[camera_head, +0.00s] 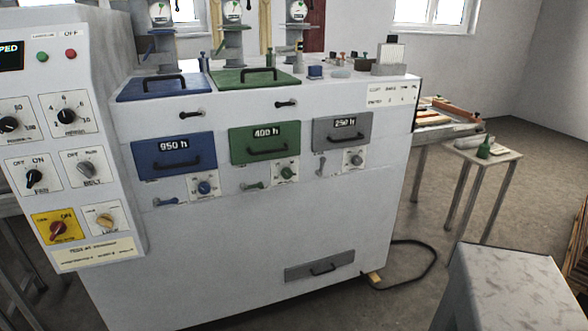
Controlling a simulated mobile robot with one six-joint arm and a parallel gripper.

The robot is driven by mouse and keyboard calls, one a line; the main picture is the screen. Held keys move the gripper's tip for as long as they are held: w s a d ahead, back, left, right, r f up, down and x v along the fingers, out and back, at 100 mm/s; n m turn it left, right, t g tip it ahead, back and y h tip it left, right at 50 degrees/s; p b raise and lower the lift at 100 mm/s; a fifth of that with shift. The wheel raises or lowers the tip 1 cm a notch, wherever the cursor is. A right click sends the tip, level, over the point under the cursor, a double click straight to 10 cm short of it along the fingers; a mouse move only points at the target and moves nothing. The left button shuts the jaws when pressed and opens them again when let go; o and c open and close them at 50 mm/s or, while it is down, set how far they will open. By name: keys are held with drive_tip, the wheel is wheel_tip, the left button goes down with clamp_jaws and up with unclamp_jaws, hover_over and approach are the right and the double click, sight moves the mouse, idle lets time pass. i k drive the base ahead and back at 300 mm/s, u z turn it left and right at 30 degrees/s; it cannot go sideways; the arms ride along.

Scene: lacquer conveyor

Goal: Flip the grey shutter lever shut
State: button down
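The grey shutter lever (321,166) is a small lever on the front of the white machine (270,240). It sits below the grey door (342,133) marked 250 h, left of a small dial plate (354,159). The lever looks upright, while the blue lever (165,202) and the green lever (253,186) lie roughly level. It is small in view and its fine detail is hard to tell. My gripper is not in view.
A slanted control panel (75,150) with knobs stands at the left. A grey-topped stand (510,275) is at the front right. A black cable (425,262) lies on the floor by the machine's right end. A small table (484,152) stands behind, and floor shows between.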

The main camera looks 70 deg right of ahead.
sight(318, 172)
drive_tip(key=u, duration=0.4)
drive_tip(key=k, duration=1.35)
drive_tip(key=z, duration=0.6)
drive_tip(key=i, duration=1)
drive_tip(key=u, duration=0.15)
